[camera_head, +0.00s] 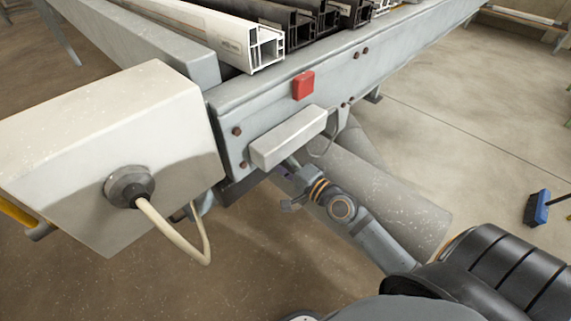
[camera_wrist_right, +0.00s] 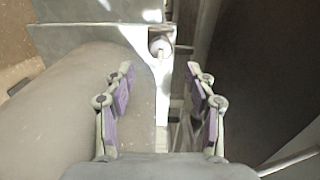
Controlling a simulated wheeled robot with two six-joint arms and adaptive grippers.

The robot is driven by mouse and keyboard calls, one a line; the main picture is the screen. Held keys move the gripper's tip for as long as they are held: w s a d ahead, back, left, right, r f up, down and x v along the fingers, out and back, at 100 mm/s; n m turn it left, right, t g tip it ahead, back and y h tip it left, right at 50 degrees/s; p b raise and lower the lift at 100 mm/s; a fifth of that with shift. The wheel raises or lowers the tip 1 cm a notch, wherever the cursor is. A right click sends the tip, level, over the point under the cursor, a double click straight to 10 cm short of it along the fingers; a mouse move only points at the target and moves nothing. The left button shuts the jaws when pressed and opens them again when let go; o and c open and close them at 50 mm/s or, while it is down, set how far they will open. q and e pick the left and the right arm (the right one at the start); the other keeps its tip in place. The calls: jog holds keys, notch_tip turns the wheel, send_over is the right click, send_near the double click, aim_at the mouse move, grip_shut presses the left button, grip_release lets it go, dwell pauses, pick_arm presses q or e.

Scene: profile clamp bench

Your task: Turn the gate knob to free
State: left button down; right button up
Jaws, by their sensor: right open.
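A small round whitish knob (camera_wrist_right: 160,45) shows in the right wrist view, just ahead of the gap between the fingers; it looks like the gate knob, but its setting cannot be read. My right gripper (camera_wrist_right: 160,78) is open with nothing between its purple-padded fingers, and the knob lies beyond the fingertips. In the head view my right gripper (camera_head: 286,174) reaches in from the lower right, just under a pale rectangular box (camera_head: 289,138) on the bench's front plate. The knob is not visible in the head view. My left gripper is not in view.
A large pale cabinet (camera_head: 110,150) with a cable stands at the left. A red block (camera_head: 303,85) sits on the grey bench plate (camera_head: 240,110). White and dark profiles (camera_head: 215,32) lie on top. A thick grey cylinder (camera_head: 385,190) lies close beside my right arm.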

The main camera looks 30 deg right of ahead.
jog(key=v, duration=0.5)
dwell(0.5)
